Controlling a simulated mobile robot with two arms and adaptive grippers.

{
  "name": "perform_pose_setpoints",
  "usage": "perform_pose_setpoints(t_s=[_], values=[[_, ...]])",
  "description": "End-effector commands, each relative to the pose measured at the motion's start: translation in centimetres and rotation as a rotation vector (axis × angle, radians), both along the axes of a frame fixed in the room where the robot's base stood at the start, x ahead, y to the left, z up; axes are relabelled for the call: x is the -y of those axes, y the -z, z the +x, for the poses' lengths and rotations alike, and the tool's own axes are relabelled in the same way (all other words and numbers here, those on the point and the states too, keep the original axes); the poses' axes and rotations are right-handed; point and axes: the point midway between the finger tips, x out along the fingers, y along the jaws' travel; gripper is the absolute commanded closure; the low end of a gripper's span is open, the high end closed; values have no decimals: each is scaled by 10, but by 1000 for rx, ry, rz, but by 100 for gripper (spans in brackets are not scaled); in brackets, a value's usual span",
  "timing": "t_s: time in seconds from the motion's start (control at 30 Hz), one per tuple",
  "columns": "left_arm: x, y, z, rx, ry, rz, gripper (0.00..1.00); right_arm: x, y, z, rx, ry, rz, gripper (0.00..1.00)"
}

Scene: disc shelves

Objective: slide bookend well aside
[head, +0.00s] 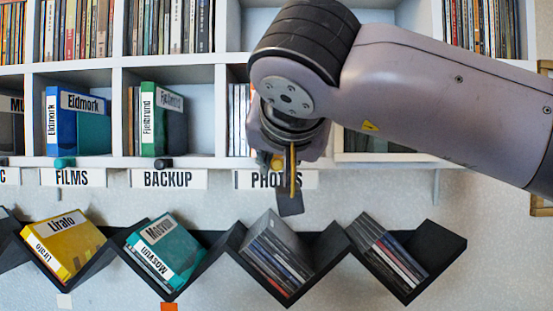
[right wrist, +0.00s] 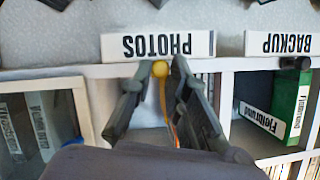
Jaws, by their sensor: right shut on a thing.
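A yellow round knob (head: 277,162) shows at the front edge of the shelf, just above the PHOTOS label (head: 250,180). I take it for the handle of the bookend in that compartment. The rest of the bookend is mostly hidden by my arm. My right gripper (head: 288,190) is at this knob. In the right wrist view, the knob (right wrist: 160,69) sits between the fingertips of the right gripper (right wrist: 165,72), with a thin yellow strip behind it. The fingers are shut on it. Upright discs (head: 238,110) stand at the compartment's left side. My left gripper is in neither view.
Neighbouring compartments hold a green box (head: 162,118) above BACKUP and a blue box (head: 78,122) above FILMS, with a black knob (head: 164,163) and a teal knob (head: 62,163). A dark zigzag rack (head: 325,250) with cases hangs below.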

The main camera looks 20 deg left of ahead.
Motion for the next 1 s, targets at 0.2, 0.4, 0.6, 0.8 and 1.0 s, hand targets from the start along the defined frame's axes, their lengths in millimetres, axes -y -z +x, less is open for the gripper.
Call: perform_pose_setpoints(t_s=[0.2, 0.4, 0.6, 0.8, 1.0], values=[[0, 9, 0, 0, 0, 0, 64, 47, 0, 14, 3, 6, 4, 100], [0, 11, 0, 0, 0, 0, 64, 73, -1, 21, 2, 4, 3, 100], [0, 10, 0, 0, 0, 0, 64, 75, -1, 22, 3, 3, 1, 100], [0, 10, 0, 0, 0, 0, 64, 74, -2, 22, 4, 2, 1, 79], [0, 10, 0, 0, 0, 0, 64, 74, -1, 21, 2, 1, 0, 66]])
